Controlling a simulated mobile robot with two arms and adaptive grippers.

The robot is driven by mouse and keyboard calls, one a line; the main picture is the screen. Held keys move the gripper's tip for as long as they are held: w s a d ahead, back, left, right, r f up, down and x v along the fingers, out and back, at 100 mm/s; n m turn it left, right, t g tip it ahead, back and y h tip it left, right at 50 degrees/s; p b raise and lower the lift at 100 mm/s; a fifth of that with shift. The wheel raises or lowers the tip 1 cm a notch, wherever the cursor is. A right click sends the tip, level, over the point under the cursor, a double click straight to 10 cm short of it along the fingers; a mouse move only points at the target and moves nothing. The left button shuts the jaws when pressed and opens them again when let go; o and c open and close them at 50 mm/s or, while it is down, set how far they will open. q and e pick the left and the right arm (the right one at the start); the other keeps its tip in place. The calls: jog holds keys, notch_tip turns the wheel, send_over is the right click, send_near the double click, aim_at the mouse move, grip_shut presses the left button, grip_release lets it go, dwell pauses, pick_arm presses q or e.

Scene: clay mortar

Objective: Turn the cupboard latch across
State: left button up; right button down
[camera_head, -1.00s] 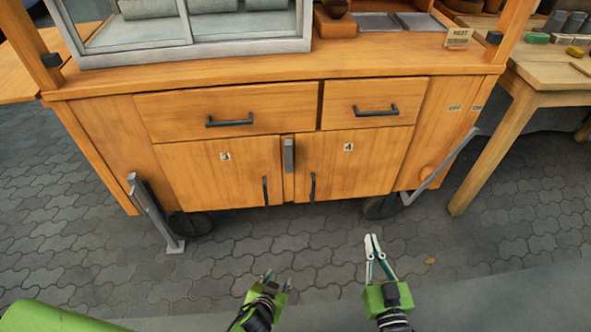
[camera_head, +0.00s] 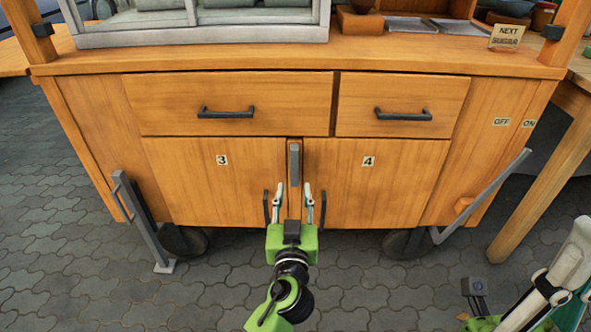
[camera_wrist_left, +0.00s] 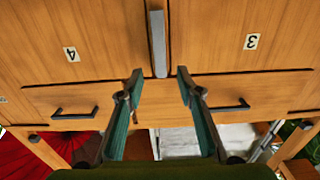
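The cupboard latch (camera_head: 294,163) is a grey bar standing upright between door 3 (camera_head: 215,185) and door 4 (camera_head: 375,185). My left gripper (camera_head: 294,192) is open and empty in front of the doors, one finger each side of the latch's line. In the left wrist view, which is upside down, the latch (camera_wrist_left: 158,43) lies between and just beyond the open fingertips (camera_wrist_left: 158,78). I see no contact with it. My right gripper (camera_head: 575,240) is at the lower right, away from the cupboard, its fingers together and partly cut off by the frame.
Dark door handles (camera_head: 266,207) flank the latch close to my left fingers. Two drawers with handles (camera_head: 403,114) are above. A grey lever (camera_head: 485,195) sticks out at the right, and a metal stand (camera_head: 140,222) at the left. Paved floor lies in front.

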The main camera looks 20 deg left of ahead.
aim_at(294, 166)
pick_arm(q)
jog(key=b+x, duration=0.1)
jog(key=x, duration=0.9)
jog(key=shift+w+f, duration=0.1)
grip_shut()
